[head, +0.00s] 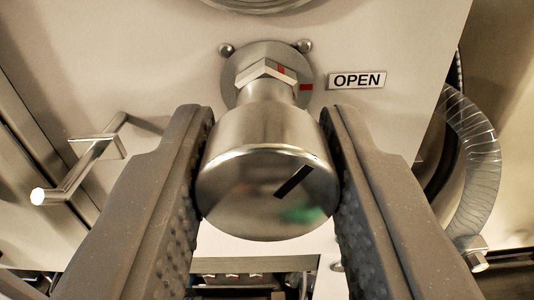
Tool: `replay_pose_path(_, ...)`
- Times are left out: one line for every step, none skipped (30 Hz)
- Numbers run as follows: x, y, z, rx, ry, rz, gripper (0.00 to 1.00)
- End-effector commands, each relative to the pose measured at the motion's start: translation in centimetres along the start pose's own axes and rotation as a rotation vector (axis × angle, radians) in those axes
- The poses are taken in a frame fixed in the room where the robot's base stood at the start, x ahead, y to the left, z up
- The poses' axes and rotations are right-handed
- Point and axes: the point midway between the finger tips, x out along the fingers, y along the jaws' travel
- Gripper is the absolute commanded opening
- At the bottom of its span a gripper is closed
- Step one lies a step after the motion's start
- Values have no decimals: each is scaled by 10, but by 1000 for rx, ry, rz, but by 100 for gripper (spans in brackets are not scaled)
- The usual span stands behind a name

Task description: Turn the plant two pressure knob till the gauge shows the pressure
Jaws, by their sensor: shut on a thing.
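The pressure knob (250,185) is a round, shiny metal knob in the middle of the head view. It has a dark pointer line on its face, slanting toward the upper right. My gripper (268,190) is shut on it, with one grey padded finger on its left side and one on its right. Behind the knob, a hex nut and round flange (240,65) with red marks join it to the pale panel (400,40). A gauge edge (262,3) may show at the top, but its dial is out of view.
An "OPEN" label (357,81) is on the panel right of the flange. A metal handle (85,160) sticks out at the left. A clear ribbed hose (478,160) curves down at the right. Darker equipment shows below the panel.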

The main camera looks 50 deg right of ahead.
Motion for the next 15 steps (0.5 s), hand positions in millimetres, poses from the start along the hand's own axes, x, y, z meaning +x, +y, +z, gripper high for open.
replay_pose_path(0, -1, -1, 9, 5, 0, 8)
replay_pose_path(0, 0, -2, 15, 5, 1, 8)
replay_pose_path(0, -1, -2, 21, 7, 0, 8)
replay_pose_path(0, 0, -3, 26, 7, 1, 8)
replay_pose_path(0, 0, -3, 31, 7, 2, 8)
replay_pose_path(0, -1, -3, 37, 7, 0, 8)
replay_pose_path(0, -1, -3, 41, 7, 0, 8)
replay_pose_path(0, -1, -3, 47, 6, 0, 8)
replay_pose_path(0, -1, -3, 53, 6, -1, 8)
replay_pose_path(0, -2, -3, 58, 6, -2, 8)
replay_pose_path(0, -1, -2, 63, 6, -2, 8)
replay_pose_path(0, -2, -3, 67, 7, -3, 8)
replay_pose_path(0, -2, -3, 70, 7, -3, 8)
replay_pose_path(0, -1, -2, 73, 7, -3, 8)
replay_pose_path(0, -1, -2, 75, 7, -3, 8)
